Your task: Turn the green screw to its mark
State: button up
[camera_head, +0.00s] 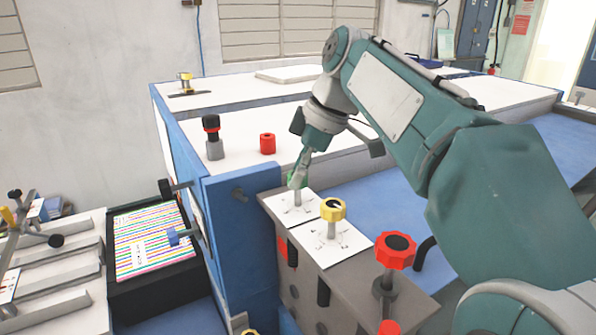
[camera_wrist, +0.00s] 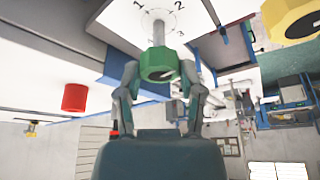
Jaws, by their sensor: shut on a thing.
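The green screw (camera_wrist: 158,62) has a faceted green head on a grey shaft. The shaft meets a white plate (camera_wrist: 190,14) printed with a dial, with 1, 2 and 3 readable. A dark marking shows on the head's face; exactly where it points is hard to tell. My gripper (camera_wrist: 159,74) is shut on the green head, one finger on each side. In the head view my gripper (camera_head: 298,174) reaches down to the screw, and only a little green (camera_head: 293,182) shows because the fingers cover the rest.
A yellow-headed screw (camera_head: 333,209) stands close in front on its own white plate, and a red-headed one (camera_head: 396,248) stands nearer on the grey block (camera_head: 350,282). A red cylinder (camera_head: 267,143) and a black-topped post (camera_head: 213,137) stand on the white tabletop behind.

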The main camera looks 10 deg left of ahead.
jog(key=shift+f, duration=0.15)
jog(key=o, duration=1.2)
jog(key=shift+w, duration=0.1)
jog(key=shift+c, duration=0.2)
jog(key=v, duration=0.7)
jog(key=shift+w+r, duration=0.15)
jog(key=shift+r, duration=0.05)
